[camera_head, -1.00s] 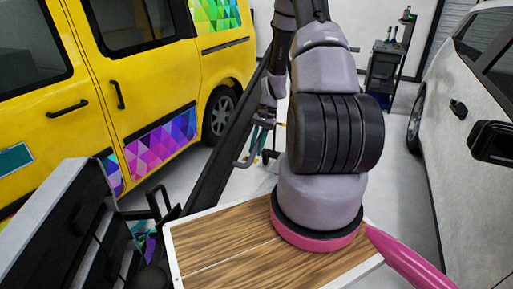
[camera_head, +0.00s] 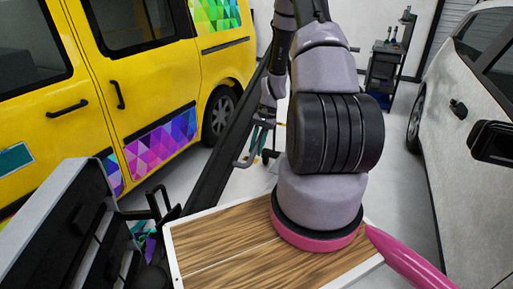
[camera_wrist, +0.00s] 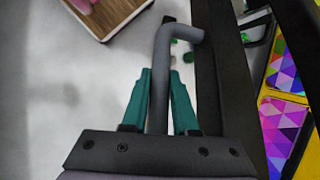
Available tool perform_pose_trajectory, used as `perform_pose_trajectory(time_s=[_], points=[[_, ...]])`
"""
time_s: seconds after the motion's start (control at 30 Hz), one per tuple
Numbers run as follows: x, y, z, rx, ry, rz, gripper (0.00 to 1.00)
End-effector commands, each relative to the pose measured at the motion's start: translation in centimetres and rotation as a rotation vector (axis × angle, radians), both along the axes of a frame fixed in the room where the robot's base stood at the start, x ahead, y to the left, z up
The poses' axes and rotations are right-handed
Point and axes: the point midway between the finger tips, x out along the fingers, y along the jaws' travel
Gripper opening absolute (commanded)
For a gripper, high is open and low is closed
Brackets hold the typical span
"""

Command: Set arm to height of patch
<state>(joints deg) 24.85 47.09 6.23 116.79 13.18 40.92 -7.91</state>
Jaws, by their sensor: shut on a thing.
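A patch of purple, pink and blue triangles (camera_head: 160,142) is on the yellow van's lower side in the head view. Triangle-patterned pieces also show at the right of the wrist view (camera_wrist: 283,125). My gripper (camera_wrist: 161,75) has teal fingers, shut around a grey bent rod (camera_wrist: 182,33). The rod's bent end sticks out past the fingertips; what it belongs to is hidden. In the head view my gripper (camera_head: 257,136) is small and partly hidden, in the gap to the right of the van and apart from the patch.
A long black bar (camera_head: 215,165) runs diagonally between my gripper and the yellow van (camera_head: 85,85). A grey car (camera_head: 475,110) stands at the right. A dark cabinet (camera_head: 70,235) is at lower left. A dark cart (camera_head: 384,68) stands at the back. Pale floor lies between the vehicles.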

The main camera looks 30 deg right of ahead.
Motion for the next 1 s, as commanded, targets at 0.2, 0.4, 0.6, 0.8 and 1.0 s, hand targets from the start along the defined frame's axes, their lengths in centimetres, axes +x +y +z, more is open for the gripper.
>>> perform_pose_trajectory(time_s=[0.2,0.4,0.6,0.8,1.0], points=[[0.0,0.0,0.1,0.0,-0.001,-0.001,0.0],[0.0,0.0,0.1,0.0,-0.001,-0.001,0.0],[-0.5,0.9,2.5,0.022,0.013,0.0,0.0],[-2.1,3.1,7.8,0.074,0.051,0.0,0.0],[-3.2,4.4,11.2,0.112,0.083,0.0,0.0]])
